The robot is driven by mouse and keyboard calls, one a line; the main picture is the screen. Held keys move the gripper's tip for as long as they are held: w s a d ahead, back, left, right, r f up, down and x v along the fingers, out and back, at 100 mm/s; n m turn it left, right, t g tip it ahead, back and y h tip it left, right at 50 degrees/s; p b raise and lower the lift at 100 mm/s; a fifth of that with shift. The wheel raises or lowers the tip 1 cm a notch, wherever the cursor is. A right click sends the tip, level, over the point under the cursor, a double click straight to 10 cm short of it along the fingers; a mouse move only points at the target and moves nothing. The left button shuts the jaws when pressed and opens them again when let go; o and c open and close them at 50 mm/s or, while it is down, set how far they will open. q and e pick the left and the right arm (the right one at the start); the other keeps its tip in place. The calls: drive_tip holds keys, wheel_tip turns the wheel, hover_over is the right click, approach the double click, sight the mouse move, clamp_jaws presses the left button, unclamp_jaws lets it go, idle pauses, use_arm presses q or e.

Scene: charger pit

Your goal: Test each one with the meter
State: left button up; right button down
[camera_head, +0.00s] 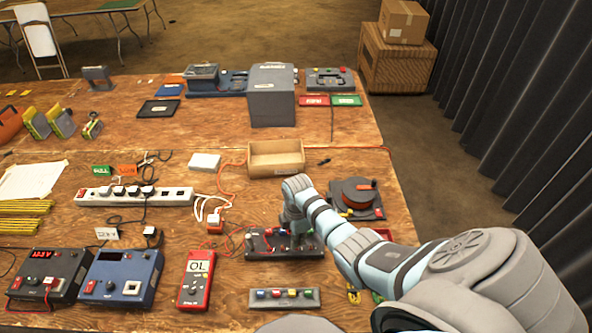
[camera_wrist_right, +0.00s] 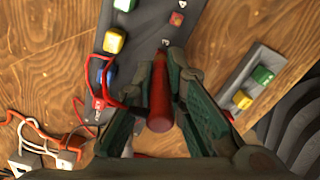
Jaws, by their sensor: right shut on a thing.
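A red meter (camera_head: 194,285) lies on the near bench, its screen reading "OL". Right of it is a dark stand (camera_head: 256,251) with small coloured parts and thin leads around it. My right gripper (camera_head: 293,234) is low over this stand. In the right wrist view its fingers are shut on a red probe (camera_wrist_right: 159,100), whose tip points towards the dark stand (camera_wrist_right: 150,18). I cannot tell whether the tip touches it. A grey strip with coloured blocks (camera_head: 256,300) lies in front; it also shows in the wrist view (camera_wrist_right: 238,72). My left gripper is not in view.
A wooden tray (camera_head: 276,170), a cable reel (camera_head: 356,197) and a white power strip (camera_head: 175,196) lie behind. Black (camera_head: 50,276) and blue (camera_head: 122,280) bench units stand at left. Loose leads cross the bench between the power strip and the dark stand.

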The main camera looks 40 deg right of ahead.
drive_tip(key=shift+f, duration=0.35)
idle(0.6)
drive_tip(key=shift+f, duration=0.25)
idle(0.5)
drive_tip(key=c, duration=1.6)
unclamp_jaws()
drive_tip(key=shift+o, duration=0.6)
drive_tip(key=shift+o, duration=1.2)
